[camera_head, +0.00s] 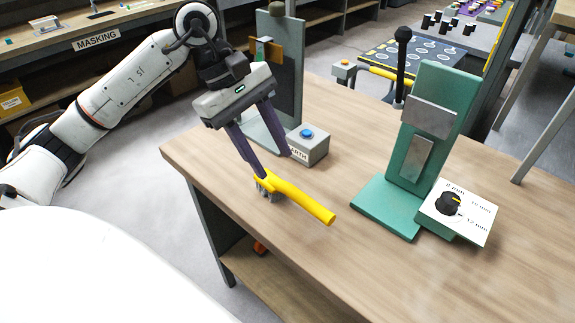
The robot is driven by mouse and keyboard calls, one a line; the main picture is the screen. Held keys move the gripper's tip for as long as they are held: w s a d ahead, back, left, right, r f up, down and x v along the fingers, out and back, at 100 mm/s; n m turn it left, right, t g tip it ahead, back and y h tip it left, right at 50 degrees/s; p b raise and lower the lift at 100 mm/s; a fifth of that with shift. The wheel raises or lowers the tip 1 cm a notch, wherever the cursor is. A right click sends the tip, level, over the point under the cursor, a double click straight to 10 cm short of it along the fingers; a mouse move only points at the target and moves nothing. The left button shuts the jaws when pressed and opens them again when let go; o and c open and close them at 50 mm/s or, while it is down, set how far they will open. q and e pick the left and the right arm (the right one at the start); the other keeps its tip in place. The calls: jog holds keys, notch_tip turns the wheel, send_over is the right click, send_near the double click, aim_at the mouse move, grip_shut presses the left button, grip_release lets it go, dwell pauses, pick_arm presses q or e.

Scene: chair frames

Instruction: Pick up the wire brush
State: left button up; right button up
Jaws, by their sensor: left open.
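The wire brush (305,199) has a yellow handle and a grey bristle head at its left end. It lies on the wooden table (300,268) near the front left edge, with the handle pointing to the lower right. My left gripper (273,165) comes down from above with its two dark fingers apart. One fingertip is close to the brush's head end, and the other is farther right and behind the brush. I cannot tell whether a finger touches the brush. My right gripper is not in view.
A grey box with a blue button (307,143) stands just behind the gripper. A green stand (422,150) with a black lever is to the right, beside a white dial box (457,213). A grey-green upright plate (285,62) stands behind. The table front is clear.

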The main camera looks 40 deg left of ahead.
aim_at(288, 187)
pick_arm(q)
jog(key=x, duration=0.4)
jog(key=shift+s+d, duration=0.15)
jog(key=shift+s, duration=0.2)
jog(key=p+x, duration=0.1)
jog(key=x, duration=0.3)
jog(key=shift+w+d+f, duration=0.1)
jog(key=shift+w+d, duration=0.05)
jog(key=shift+d, duration=0.2)
jog(key=shift+w+d+f, duration=0.1)
jog(key=shift+f, duration=0.35)
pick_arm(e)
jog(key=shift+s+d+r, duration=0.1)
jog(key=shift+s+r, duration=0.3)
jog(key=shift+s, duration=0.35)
pick_arm(q)
grip_shut()
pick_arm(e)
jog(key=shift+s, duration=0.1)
